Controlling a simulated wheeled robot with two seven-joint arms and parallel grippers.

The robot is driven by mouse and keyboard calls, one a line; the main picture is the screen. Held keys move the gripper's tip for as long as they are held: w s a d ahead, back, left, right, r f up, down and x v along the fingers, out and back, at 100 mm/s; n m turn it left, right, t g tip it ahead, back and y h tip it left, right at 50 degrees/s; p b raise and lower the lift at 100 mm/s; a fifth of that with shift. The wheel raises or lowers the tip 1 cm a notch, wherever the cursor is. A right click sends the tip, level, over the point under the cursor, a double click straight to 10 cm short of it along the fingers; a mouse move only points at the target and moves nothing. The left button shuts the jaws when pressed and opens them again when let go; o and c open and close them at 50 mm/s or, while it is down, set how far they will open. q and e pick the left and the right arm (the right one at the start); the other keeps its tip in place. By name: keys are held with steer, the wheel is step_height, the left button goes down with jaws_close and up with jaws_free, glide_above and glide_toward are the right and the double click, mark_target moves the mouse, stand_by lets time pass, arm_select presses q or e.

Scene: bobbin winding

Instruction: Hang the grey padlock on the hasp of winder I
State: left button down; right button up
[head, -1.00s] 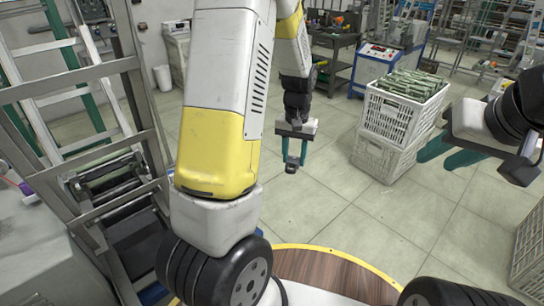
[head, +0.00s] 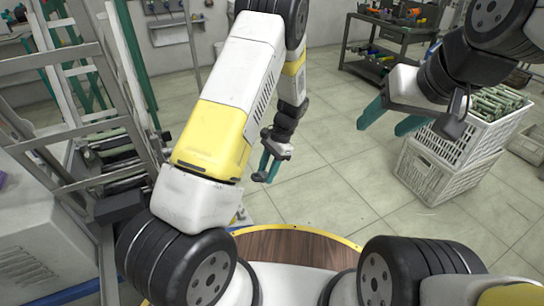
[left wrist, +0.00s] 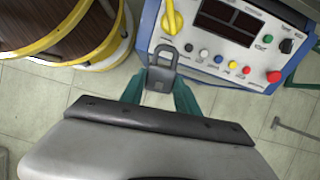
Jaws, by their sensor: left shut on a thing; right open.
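My left gripper (head: 264,166) is shut on the grey padlock, low in front of me in the head view. In the left wrist view the grey padlock (left wrist: 161,76) sits between the teal fingers, its shackle pointing to the top of the picture. Just beyond it is a light control panel (left wrist: 205,52) with a yellow lever-like part (left wrist: 172,20), a dark display and several coloured buttons. I cannot make out a hasp or a winder label. The padlock appears apart from the panel. My right gripper (head: 385,122) is open and empty, raised at the right.
Two stacked white crates (head: 430,172) stand on the right, the upper one filled with green items. A metal ladder-like frame (head: 85,100) stands close on the left. A dark workbench (head: 390,45) is at the back. Tiled floor (head: 330,160) between them is clear.

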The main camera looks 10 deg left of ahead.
arm_select(q)
steer(key=shift+s+d+f+m+y, duration=0.1)
steer(key=shift+f+m+y, duration=0.3)
steer(key=shift+f, duration=0.45)
steer(key=x, duration=0.6)
steer(key=shift+f, duration=0.3)
steer(key=shift+s+f, duration=0.15)
steer(key=shift+x, duration=2.8)
steer(key=shift+a+f, duration=0.2)
steer(key=shift+f, duration=0.25)
steer(key=shift+s+a+f, duration=0.2)
steer(key=shift+f, duration=0.35)
steer(key=shift+w+d+f, duration=0.1)
steer(key=shift+d+f, duration=0.05)
steer(key=shift+w+d, duration=0.2)
steer(key=shift+d, duration=0.05)
